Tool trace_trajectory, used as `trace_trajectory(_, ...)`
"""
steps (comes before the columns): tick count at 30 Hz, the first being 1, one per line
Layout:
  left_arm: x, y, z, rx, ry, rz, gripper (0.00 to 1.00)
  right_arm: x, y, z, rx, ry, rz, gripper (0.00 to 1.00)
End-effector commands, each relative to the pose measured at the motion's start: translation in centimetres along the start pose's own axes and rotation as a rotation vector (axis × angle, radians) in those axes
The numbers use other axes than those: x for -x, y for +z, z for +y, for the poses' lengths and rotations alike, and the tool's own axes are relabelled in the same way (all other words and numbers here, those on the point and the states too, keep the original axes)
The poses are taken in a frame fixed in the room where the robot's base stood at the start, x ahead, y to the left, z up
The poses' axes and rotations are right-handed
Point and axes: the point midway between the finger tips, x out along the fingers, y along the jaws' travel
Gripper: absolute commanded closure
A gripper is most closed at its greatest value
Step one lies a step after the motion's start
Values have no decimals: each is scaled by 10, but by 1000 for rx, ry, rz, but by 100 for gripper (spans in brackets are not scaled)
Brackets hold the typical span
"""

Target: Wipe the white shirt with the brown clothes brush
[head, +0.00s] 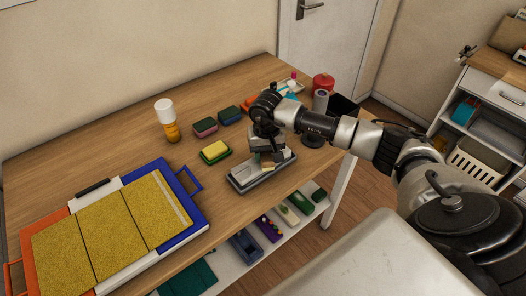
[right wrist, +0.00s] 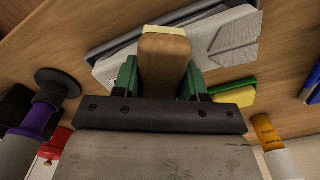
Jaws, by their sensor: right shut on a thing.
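The brown clothes brush (right wrist: 165,62) is held between the green fingers of my right gripper (right wrist: 163,78) in the right wrist view; its pale bristle end points away from the gripper. In the head view my right gripper (head: 266,158) points down over the table, and only a small tan bit of the brush shows under it. A flat white-grey folded piece, which looks like the white shirt (right wrist: 222,40), lies directly beyond and under the brush; it also shows in the head view (head: 246,176). I cannot tell whether the bristles touch it. My left gripper is out of view.
A yellow-and-green sponge (head: 215,151) lies left of the shirt, with pink and blue ones behind. A white-capped orange bottle (head: 167,121) stands further left. A large board with yellow panels (head: 105,232) fills the front left. A red container (head: 323,83) stands back right.

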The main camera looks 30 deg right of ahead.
Motion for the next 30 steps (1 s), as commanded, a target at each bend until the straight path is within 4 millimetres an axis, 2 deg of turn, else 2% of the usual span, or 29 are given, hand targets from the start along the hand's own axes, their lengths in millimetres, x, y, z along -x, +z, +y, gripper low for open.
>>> trace_trajectory(5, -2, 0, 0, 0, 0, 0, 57, -4, 4, 4, 0, 6, -6, 77)
trace_trajectory(25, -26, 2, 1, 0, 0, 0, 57, 0, -18, -18, 1, 2, -2, 77)
trace_trajectory(30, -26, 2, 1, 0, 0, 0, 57, 2, -18, -18, 0, 4, -3, 77)
